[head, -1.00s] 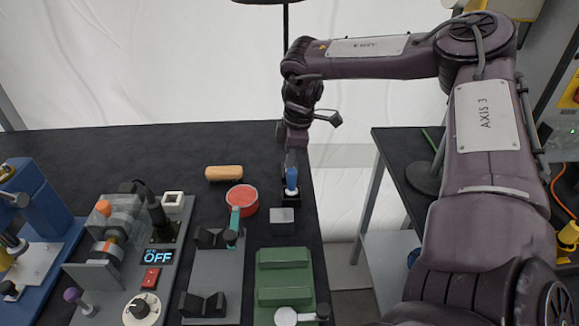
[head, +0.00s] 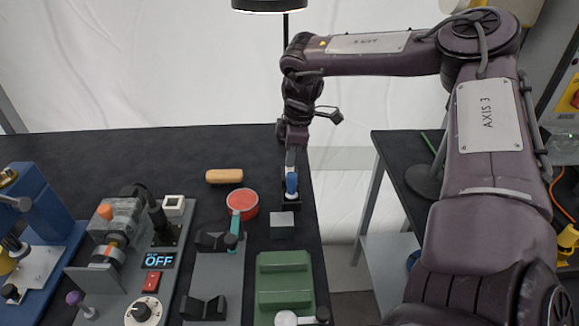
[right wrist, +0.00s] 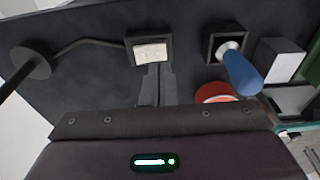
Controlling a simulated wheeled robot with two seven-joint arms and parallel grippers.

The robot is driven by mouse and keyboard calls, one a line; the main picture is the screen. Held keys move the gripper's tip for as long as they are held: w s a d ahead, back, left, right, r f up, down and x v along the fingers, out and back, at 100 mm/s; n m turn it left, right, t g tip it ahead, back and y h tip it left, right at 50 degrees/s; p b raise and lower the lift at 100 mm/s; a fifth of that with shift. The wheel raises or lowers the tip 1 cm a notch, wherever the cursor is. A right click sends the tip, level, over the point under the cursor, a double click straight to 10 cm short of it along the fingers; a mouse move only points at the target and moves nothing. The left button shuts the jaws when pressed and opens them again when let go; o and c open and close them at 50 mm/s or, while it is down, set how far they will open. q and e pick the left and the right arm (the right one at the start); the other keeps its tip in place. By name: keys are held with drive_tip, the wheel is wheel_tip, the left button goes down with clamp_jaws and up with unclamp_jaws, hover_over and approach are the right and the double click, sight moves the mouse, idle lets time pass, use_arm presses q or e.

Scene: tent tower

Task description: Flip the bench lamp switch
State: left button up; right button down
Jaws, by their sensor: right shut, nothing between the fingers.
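The bench lamp's shade (head: 270,6) shows at the top of the head view, with a bright strip along its lower edge. Its thin pole runs down to the table's back right corner. In the right wrist view, the lamp's round base (right wrist: 30,62) has a dark cord leading to a black switch box with a pale rocker (right wrist: 151,52). My right gripper (right wrist: 157,72) is shut and empty, its tips at the near edge of the switch; I cannot tell whether they touch it. In the head view my right gripper (head: 290,160) hides the switch. My left gripper is out of view.
A blue-handled tool (head: 291,184) stands in a black holder close to my right gripper, with a grey block (head: 282,219) in front. A red round tin (head: 243,203) and a tan roll (head: 224,176) lie to the left. The table's back left is clear.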

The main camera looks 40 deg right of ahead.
wheel_tip(320, 180, up, 4)
drive_tip(key=shift+r+p, duration=0.25)
drive_tip(key=shift+p, duration=0.8)
drive_tip(key=shift+f, duration=0.1)
